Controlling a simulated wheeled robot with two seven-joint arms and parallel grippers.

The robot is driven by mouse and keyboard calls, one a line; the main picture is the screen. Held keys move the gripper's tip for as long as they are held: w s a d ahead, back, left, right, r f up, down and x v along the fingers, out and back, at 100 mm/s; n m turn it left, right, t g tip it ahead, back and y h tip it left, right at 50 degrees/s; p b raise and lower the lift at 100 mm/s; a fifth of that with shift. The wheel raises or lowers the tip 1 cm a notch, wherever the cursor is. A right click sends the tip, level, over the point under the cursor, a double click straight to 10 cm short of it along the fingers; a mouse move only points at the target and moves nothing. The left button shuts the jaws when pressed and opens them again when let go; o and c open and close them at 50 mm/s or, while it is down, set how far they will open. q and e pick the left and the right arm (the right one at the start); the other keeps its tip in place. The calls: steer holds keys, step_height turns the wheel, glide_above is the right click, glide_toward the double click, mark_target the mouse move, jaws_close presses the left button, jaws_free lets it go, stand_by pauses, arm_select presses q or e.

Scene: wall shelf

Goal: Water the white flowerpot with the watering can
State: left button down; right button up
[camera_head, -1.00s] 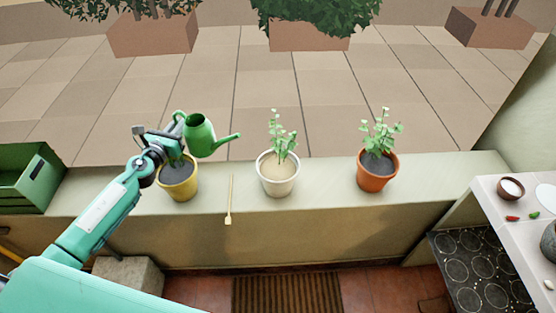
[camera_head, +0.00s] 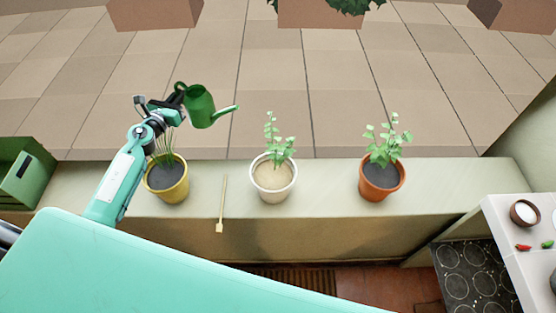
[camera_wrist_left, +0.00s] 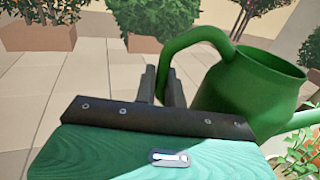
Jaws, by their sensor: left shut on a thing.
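My left gripper (camera_head: 179,94) is shut on the handle of the green watering can (camera_head: 201,108). It holds the can in the air above and behind the yellow pot, with the spout pointing right. The left wrist view shows the can (camera_wrist_left: 250,90) and its handle between the fingers (camera_wrist_left: 162,85). The white flowerpot (camera_head: 273,188) stands upright on the ledge, right of the can, with a leafy plant and light, sandy-looking soil. The spout tip is left of this plant and apart from it. My right gripper is not in view.
A yellow pot (camera_head: 168,190) and an orange pot (camera_head: 381,189) flank the white one on the ledge (camera_head: 325,185). A wooden stick (camera_head: 222,205) lies left of the white pot. A green crate (camera_head: 38,170) is at far left, a stove (camera_head: 470,275) at lower right.

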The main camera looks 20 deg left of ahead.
arm_select(q)
steer(key=shift+w+r, duration=0.15)
steer(key=shift+w, duration=0.25)
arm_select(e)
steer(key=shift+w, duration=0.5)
arm_select(q)
steer(key=shift+d, duration=0.1)
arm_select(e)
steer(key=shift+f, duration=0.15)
